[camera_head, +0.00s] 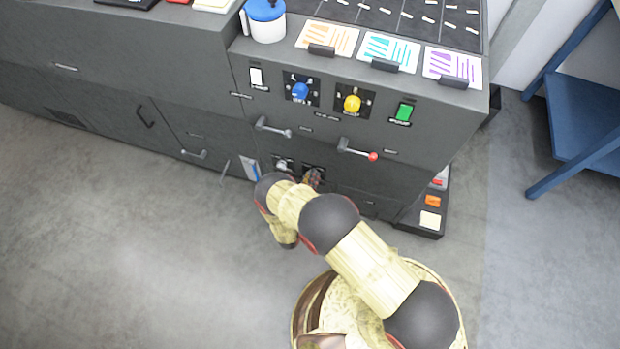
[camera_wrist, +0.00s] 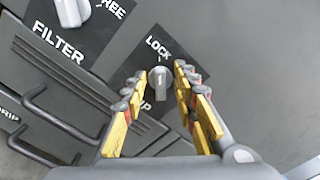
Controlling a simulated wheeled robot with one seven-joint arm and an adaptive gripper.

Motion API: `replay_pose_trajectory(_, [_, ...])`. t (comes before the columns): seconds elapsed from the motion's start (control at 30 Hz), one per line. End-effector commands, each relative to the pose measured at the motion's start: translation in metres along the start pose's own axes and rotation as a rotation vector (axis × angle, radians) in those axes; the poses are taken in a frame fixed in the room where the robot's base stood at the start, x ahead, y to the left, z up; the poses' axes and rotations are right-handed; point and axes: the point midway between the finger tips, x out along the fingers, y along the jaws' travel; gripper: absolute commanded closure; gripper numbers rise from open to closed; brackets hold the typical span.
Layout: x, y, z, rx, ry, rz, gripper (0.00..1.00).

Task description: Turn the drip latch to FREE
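The drip latch (camera_wrist: 160,82) is a small grey knob on a black plate in the wrist view. The word LOCK is printed just above it, and the knob lies roughly in line with that word. The letters "IP" show below the knob; the rest of that label and the FREE mark are hidden. My gripper (camera_wrist: 160,72) is open, with its yellow fingers on either side of the knob and gaps visible on both sides. In the head view my arm reaches the low front of the cabinet and mostly covers this latch.
The FILTER latch (camera_wrist: 72,10) sits up and left on its own plate. Dark bar handles (camera_wrist: 50,130) are at lower left. Above, in the head view, are a red-tipped lever (camera_head: 357,150), a grey lever (camera_head: 272,128), and blue (camera_head: 300,91) and yellow knobs (camera_head: 352,103).

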Motion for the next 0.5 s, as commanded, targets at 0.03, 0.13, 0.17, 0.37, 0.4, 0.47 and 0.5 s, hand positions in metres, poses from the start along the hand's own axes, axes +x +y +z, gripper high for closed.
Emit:
replay_pose_trajectory(0.03, [0.0007,-0.0001,0.0,0.0,0.0,0.0,0.71])
replay_pose_trajectory(0.13, [0.0006,-0.0001,0.0002,0.0,0.0,0.0,0.71])
replay_pose_trajectory(0.17, [0.0006,-0.0001,0.0003,0.0,0.0,0.0,0.71])
replay_pose_trajectory(0.37, [0.0004,-0.0001,0.0001,0.0,0.0,0.0,0.79])
replay_pose_trajectory(0.4, [0.0004,-0.0001,0.0001,0.0,0.0,0.0,0.81])
replay_pose_trajectory(0.47, [0.0004,-0.0001,0.0001,0.0,0.0,0.0,0.85])
replay_pose_trajectory(0.5, [0.0003,-0.0001,0.0001,0.0,0.0,0.0,0.87])
